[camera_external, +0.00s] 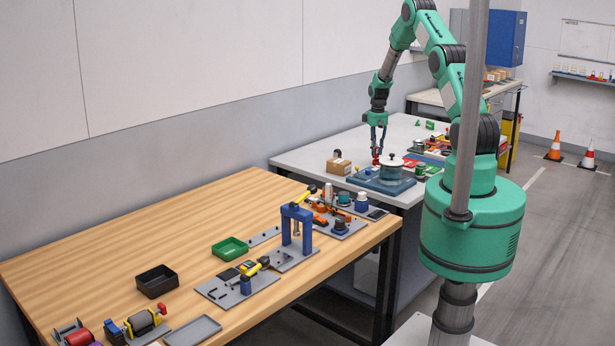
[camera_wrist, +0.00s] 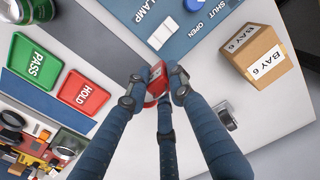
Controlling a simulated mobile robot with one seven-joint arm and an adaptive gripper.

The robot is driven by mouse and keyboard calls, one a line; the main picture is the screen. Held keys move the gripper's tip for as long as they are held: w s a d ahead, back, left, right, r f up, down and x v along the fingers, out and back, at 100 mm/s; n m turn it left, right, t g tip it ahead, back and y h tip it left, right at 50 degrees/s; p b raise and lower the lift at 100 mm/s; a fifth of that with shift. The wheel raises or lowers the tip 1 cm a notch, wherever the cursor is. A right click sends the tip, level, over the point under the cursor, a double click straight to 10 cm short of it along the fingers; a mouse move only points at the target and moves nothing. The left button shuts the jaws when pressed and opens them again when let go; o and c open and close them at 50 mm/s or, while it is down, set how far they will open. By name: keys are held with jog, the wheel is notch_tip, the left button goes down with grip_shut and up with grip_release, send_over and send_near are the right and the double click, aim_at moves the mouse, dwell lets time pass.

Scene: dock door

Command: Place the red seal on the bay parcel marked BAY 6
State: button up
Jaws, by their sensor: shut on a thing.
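My gripper (camera_external: 377,151) is over the light table, and in the wrist view its dark blue fingers (camera_wrist: 154,88) are closed on the red seal (camera_wrist: 158,82). The seal shows as a small red piece with pale marks, partly hidden by the fingertips. In the external view the seal (camera_external: 376,160) is a small red spot under the fingers. The bay parcel (camera_external: 338,166) is a brown box on the light table, left of the gripper. In the wrist view the parcel (camera_wrist: 262,60) lies to the right, apart from the seal, with white BAY 6 labels on two faces.
A blue panel (camera_wrist: 205,30) marked LAMP, SHUT and OPEN lies near the parcel. A green PASS tray (camera_wrist: 36,60) and a red HOLD tray (camera_wrist: 82,92) are at left.

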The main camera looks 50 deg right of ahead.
jog(key=s+a+r+p, duration=0.1)
jog(key=a+r, duration=0.1)
jog(key=a, duration=0.7)
jog(key=s+a+r+n+p, duration=0.1)
jog(key=s+a+r+p, duration=0.1)
jog(key=a, duration=0.7)
jog(key=shift+a+r, duration=0.15)
jog(key=shift+a, duration=0.05)
jog(key=shift+w, duration=0.1)
jog(key=p, duration=0.2)
send_over(339, 161)
jog(key=shift+s+f, duration=0.35)
jog(key=shift+f, duration=0.35)
jog(key=shift+w, duration=0.1)
jog(key=shift+w+d, duration=0.1)
jog(key=shift+w, duration=0.1)
jog(key=shift+w+f+p, duration=0.1)
jog(key=shift+f+p, duration=0.45)
jog(key=shift+f, duration=1.25)
jog(key=shift+f, duration=0.15)
